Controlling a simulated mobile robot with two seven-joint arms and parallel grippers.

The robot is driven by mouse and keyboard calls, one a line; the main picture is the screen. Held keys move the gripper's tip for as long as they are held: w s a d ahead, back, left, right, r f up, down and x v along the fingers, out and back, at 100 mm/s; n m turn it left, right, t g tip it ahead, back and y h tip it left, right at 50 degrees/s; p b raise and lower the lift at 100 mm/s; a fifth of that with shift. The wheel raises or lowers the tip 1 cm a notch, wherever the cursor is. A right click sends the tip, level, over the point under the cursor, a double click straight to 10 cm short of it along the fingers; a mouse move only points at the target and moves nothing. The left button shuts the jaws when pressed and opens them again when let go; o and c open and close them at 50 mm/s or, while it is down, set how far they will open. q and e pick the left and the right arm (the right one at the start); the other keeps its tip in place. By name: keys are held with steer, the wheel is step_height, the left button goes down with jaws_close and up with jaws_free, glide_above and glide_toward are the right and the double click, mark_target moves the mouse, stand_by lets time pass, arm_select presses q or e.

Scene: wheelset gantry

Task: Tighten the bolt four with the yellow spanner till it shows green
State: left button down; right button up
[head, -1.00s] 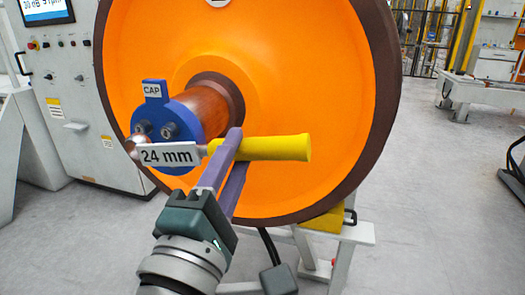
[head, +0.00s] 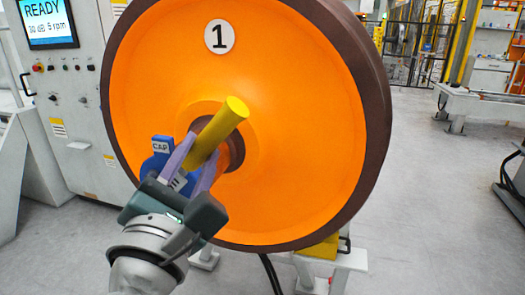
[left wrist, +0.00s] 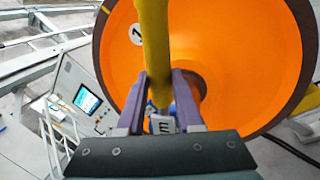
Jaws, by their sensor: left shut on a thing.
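The yellow spanner (head: 221,131) is held in my left gripper (head: 194,166), its yellow handle pointing up and to the right. In the left wrist view the spanner (left wrist: 155,45) runs upward between the two purple fingers of the left gripper (left wrist: 160,88). Its size label is mostly hidden behind the fingers. The blue cap (head: 160,146), marked CAP, sits at the axle end of the orange wheel (head: 290,110), largely covered by the gripper. The bolts and the spanner's head are hidden, so I cannot tell whether they touch or any colour. My right gripper is out of view.
A grey control cabinet with a screen (head: 50,22) reading READY stands at the left. The wheel bears a round plate marked 1 (head: 219,36). A yellow block (head: 319,247) on a white stand is under the wheel's right side.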

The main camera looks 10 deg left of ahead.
arm_select(q)
steer(key=a+r+n+p, duration=0.2)
steer(key=a+r+p, duration=0.1)
steer(key=shift+w+r+n, duration=0.25)
steer(key=shift+n, duration=0.15)
steer(key=shift+w+d+f+b, duration=0.15)
steer(key=shift+w+f+b, duration=0.1)
steer(key=shift+w+b, duration=0.25)
steer(key=shift+w+d+f+b, duration=0.1)
steer(key=shift+w+f+b, duration=0.15)
steer(key=shift+w+b, duration=0.15)
steer(key=shift+w, duration=0.5)
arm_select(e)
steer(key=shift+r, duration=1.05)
arm_select(q)
steer(key=shift+r, duration=0.1)
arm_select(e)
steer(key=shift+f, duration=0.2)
arm_select(q)
steer(key=shift+w+b, duration=0.15)
steer(key=shift+b, duration=0.2)
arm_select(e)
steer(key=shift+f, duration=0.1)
arm_select(q)
steer(key=shift+w+d+b, duration=0.15)
steer(key=shift+w+b, duration=0.35)
steer(key=shift+w, duration=0.65)
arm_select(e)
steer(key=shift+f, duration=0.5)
